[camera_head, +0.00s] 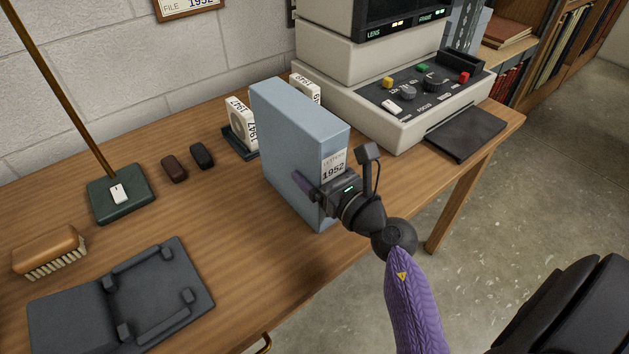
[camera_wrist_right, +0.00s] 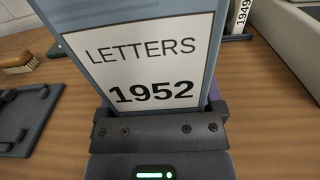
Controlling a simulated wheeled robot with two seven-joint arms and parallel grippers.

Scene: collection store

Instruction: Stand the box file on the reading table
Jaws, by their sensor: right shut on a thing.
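The box file (camera_head: 287,150) is blue-grey and upright at the front of the wooden reading table (camera_head: 215,222). Its label reads "LETTERS 1952". In the head view its bottom edge appears at or just above the table top; I cannot tell whether it touches. My right gripper (camera_head: 325,188) is shut on the box file's label end, low down. In the right wrist view the gripper (camera_wrist_right: 160,128) holds the box file (camera_wrist_right: 140,65) just below the label. My left gripper is not in view.
A microfilm reader (camera_head: 395,120) stands behind right, with a dark flat plate (camera_head: 466,133) beside it. White boxes marked 1947 (camera_head: 241,125) and 1949 (camera_head: 305,85) stand in a holder behind the file. A green lamp base (camera_head: 121,194), brush (camera_head: 48,252) and dark cradle (camera_head: 122,300) lie left.

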